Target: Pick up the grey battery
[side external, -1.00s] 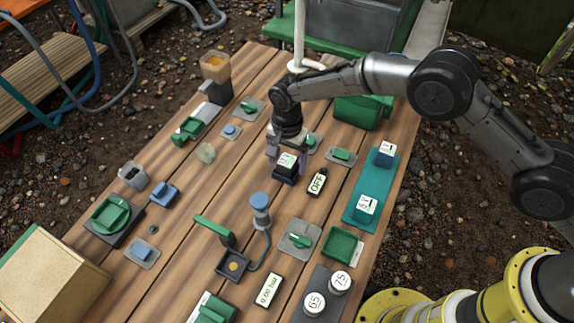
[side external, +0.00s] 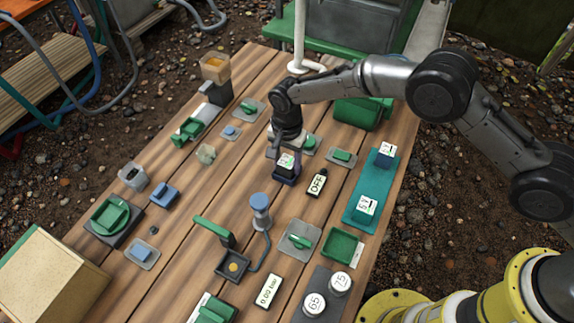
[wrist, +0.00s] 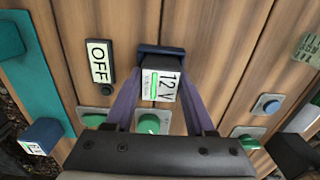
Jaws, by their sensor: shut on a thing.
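The grey battery (wrist: 153,66) has a white label reading 12V and stands upright at a dark blue holder (wrist: 160,50). In the side view the battery (side external: 287,162) is near the middle of the plank table, left of the OFF display. My gripper (side external: 286,165) points down over it. In the wrist view its purple fingers (wrist: 160,84) are on both sides of the battery and shut on it. The battery's lower part is hidden, so I cannot tell whether it is clear of the holder.
The OFF display (side external: 317,183) stands close on the right. A teal mat (side external: 382,182) with two labelled blocks lies further right. Green-button plates (side external: 341,156) are behind. A blue-topped post (side external: 260,206) stands in front. Some bare planks lie to the left.

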